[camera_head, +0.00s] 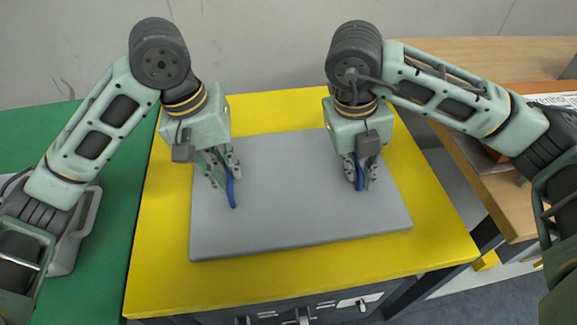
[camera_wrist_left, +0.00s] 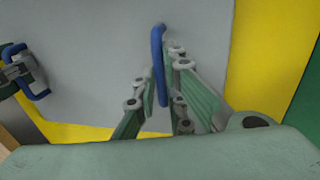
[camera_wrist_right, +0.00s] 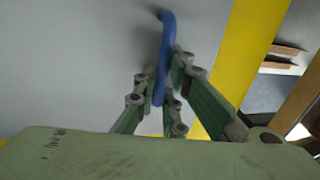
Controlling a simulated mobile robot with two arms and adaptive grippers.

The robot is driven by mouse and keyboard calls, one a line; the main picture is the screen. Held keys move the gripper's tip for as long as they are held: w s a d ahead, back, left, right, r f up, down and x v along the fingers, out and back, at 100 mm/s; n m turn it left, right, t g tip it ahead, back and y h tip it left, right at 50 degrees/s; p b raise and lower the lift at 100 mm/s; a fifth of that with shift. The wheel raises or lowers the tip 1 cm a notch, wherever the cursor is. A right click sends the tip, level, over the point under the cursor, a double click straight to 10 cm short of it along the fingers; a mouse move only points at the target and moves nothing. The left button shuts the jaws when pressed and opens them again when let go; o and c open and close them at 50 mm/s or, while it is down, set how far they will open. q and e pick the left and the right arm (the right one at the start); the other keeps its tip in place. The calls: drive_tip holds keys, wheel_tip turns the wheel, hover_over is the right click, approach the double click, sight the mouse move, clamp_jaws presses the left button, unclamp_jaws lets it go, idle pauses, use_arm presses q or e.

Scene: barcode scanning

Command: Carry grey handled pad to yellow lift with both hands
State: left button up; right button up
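The grey handled pad (camera_head: 300,205) is a flat slab lying over the yellow lift top (camera_head: 160,285), with yellow showing on all sides; I cannot tell whether it touches the top. It has a blue handle near each side. My left gripper (camera_head: 228,180) is shut on the left blue handle (camera_wrist_left: 158,65), which shows between its fingers in the left wrist view. My right gripper (camera_head: 360,172) is shut on the right blue handle (camera_wrist_right: 165,55), which shows between its fingers in the right wrist view.
A green surface (camera_head: 105,225) lies to the left, with a grey object (camera_head: 80,235) on it. A wooden table (camera_head: 500,195) stands to the right, with papers on it. A pale wall (camera_head: 270,45) is behind. A gap with floor separates the lift from the wooden table.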

use_arm(q)
drive_tip(key=o, duration=0.4)
drive_tip(key=shift+r, duration=0.15)
use_arm(e)
drive_tip(key=o, duration=0.4)
drive_tip(key=shift+r, duration=0.1)
use_arm(q)
wheel_tip(320, 180, up, 12)
drive_tip(key=a, duration=0.2)
drive_tip(key=shift+a, duration=0.15)
use_arm(e)
drive_tip(key=r, duration=0.4)
drive_tip(key=a+r, duration=0.1)
drive_tip(key=r, duration=0.3)
drive_tip(key=a+r, duration=0.1)
drive_tip(key=r, duration=0.2)
drive_tip(key=shift+s+a+r, duration=0.1)
drive_tip(key=shift+a+r, duration=0.05)
drive_tip(key=shift+r, duration=0.25)
use_arm(q)
drive_tip(key=shift+s, duration=0.1)
